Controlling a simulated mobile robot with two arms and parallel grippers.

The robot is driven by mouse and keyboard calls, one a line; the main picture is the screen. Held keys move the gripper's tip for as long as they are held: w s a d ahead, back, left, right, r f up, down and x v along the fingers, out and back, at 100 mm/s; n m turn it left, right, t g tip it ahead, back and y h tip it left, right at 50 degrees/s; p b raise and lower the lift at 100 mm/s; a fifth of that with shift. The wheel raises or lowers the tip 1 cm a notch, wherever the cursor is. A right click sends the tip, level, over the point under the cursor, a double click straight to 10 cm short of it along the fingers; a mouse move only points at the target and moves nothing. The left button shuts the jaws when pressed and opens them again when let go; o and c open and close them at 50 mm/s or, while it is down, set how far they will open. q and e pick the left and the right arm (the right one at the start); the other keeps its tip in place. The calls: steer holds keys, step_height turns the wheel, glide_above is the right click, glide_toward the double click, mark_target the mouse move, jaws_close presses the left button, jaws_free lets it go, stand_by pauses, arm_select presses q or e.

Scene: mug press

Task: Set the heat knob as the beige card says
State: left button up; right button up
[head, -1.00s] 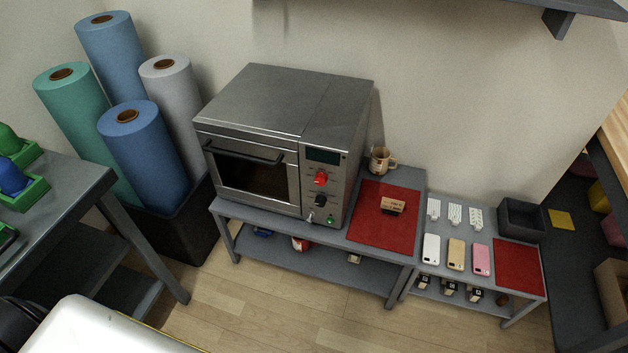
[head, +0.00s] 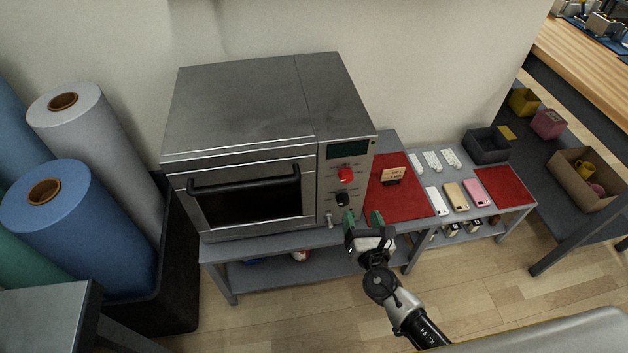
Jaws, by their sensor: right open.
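The grey oven (head: 262,115) stands on a grey bench, its door shut. Its right panel has a red knob (head: 345,174) above a black knob (head: 343,199), under a dark display (head: 348,149). Their labels are too small to read, so I cannot tell which is the heat knob. The beige card (head: 393,176) stands on the red mat (head: 407,204) right of the oven; its writing is unreadable. My right gripper (head: 363,219) is open and empty, its green-tipped fingers in front of and below the knobs, apart from them in the picture. My left gripper is out of view.
A small lever (head: 329,221) sticks out low on the panel. A lower table on the right holds phone cases (head: 456,196), a dark bin (head: 486,145) and a second red mat (head: 505,187). Rolls (head: 106,149) in a black bin stand left of the oven.

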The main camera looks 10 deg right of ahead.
mark_target(347, 180)
steer(key=shift+n, duration=0.3)
steer(key=w, duration=0.7)
steer(key=w+a+r, duration=0.1)
steer(key=w, duration=0.2)
steer(key=shift+w, duration=0.2)
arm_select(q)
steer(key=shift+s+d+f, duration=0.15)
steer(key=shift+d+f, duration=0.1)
arm_select(e)
steer(key=shift+w, duration=0.35)
steer(key=c, duration=0.9)
arm_select(q)
steer(key=shift+b, duration=0.3)
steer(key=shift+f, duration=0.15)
arm_select(e)
steer(key=shift+f, duration=0.1)
